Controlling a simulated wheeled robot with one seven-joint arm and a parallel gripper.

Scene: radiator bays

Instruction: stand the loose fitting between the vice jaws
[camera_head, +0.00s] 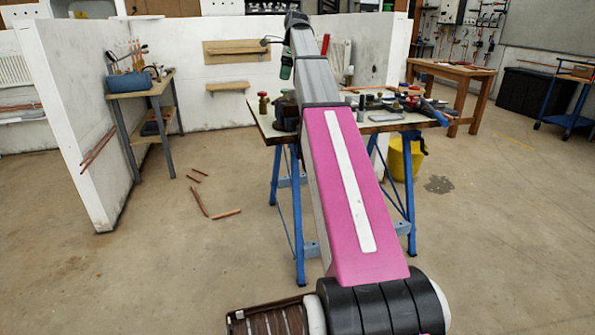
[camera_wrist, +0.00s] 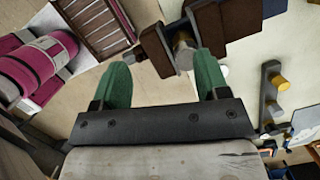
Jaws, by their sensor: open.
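My gripper (camera_wrist: 162,62) is open, its two green fingers apart. In the wrist view the brown vice jaws (camera_wrist: 156,50) are just beyond the fingertips. A short grey round piece (camera_wrist: 184,52), seemingly the loose fitting, shows in the gap between the jaws. I cannot tell whether it touches them or how upright it is. It lies between the directions of my two fingers, nearer the right one, and neither is visibly closed on it. In the head view my gripper (camera_head: 286,68) is above the dark vice (camera_head: 287,112) at the left of the workbench (camera_head: 385,127); my arm hides part of this.
Brass-coloured pieces (camera_head: 263,103) stand at the bench's left edge. Tools and dark parts (camera_head: 400,103) crowd its right side. A yellow bucket (camera_head: 404,158) stands under it. Copper pipe pieces (camera_head: 198,203) lie on the floor to the left. White partitions (camera_head: 85,120) stand left and behind.

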